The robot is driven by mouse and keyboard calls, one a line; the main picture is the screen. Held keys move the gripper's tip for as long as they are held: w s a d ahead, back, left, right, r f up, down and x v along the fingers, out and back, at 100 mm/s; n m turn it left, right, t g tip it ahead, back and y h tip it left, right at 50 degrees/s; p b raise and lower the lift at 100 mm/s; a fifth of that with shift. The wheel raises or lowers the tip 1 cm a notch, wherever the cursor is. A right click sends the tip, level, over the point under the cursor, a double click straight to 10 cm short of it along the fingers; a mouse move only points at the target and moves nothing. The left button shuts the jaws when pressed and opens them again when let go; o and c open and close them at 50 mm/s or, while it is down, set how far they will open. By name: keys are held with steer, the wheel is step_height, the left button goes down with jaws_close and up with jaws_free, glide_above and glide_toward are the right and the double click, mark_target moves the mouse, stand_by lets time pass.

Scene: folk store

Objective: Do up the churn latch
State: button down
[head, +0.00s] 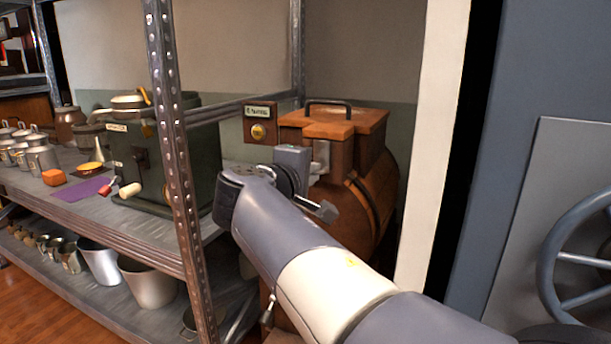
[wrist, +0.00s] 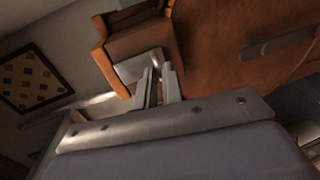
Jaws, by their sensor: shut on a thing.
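The churn (head: 372,195) is an orange-brown wooden barrel with a boxy top. Its lid (head: 330,122) lies flat on top and carries a dark handle. A pale metal latch (head: 321,152) is on the front of the churn's top, partly hidden by my wrist. In the wrist view the latch (wrist: 138,66) shows as a shiny metal plate against the wood (wrist: 205,50). My gripper (wrist: 160,78) is at the latch, its two fingers close together and shut on it. The exact part between the fingertips is too small to tell.
A metal shelf upright (head: 172,150) stands left of my arm. A dark green machine (head: 185,160), an orange block (head: 54,177) and a purple cloth (head: 82,190) are on the shelf. A plate with a brass knob (head: 258,131) is beside the churn. A handwheel (head: 552,255) is at right.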

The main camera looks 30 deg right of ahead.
steer(key=shift+f, duration=0.2)
steer(key=c, duration=1.5)
jaws_free()
steer(key=shift+r, duration=0.1)
steer(key=shift+c, duration=0.2)
steer(key=p+v, duration=0.2)
steer(key=v, duration=0.8)
steer(key=shift+s+a, duration=0.25)
steer(key=shift+a, duration=0.05)
steer(key=b+x, duration=0.2)
steer(key=x, duration=0.8)
steer(key=shift+w+d, duration=0.3)
